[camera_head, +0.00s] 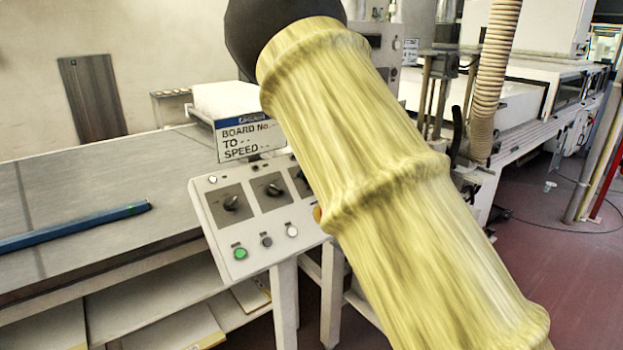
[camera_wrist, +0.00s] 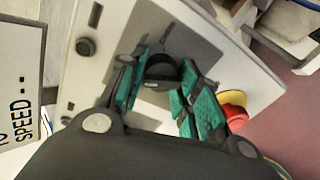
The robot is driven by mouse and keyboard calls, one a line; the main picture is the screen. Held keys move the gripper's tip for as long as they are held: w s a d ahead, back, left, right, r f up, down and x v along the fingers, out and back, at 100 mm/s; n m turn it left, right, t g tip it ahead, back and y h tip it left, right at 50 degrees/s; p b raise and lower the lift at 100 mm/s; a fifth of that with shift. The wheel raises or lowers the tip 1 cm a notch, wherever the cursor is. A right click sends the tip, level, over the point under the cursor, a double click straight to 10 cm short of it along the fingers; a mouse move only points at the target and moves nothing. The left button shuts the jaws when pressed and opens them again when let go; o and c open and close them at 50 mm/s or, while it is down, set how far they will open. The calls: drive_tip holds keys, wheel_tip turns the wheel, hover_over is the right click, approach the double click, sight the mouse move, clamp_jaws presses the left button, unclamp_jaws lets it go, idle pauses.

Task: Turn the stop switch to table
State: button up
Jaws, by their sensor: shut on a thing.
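The white control panel (camera_head: 266,222) stands at the table's end, with black rotary knobs on grey plates. The left knob (camera_head: 231,203) and middle knob (camera_head: 272,190) show clearly in the head view; a third at the right is mostly hidden behind my yellow-sleeved arm. In the wrist view, my gripper (camera_wrist: 161,86) has its teal-padded fingers on either side of a black rotary switch (camera_wrist: 162,70) and is shut on it. This seems to be the panel's right switch. Its label and pointer direction cannot be read. My gripper is hidden in the head view.
A red button with a yellow collar (camera_wrist: 233,101) sits close beside the right finger. A board sign (camera_head: 247,140) stands above the panel. A blue bar (camera_head: 75,227) lies on the grey table (camera_head: 110,190). A ribbed hose (camera_head: 492,80) hangs at the right.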

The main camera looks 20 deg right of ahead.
drive_tip(key=shift+n, duration=0.4)
drive_tip(key=o, duration=1)
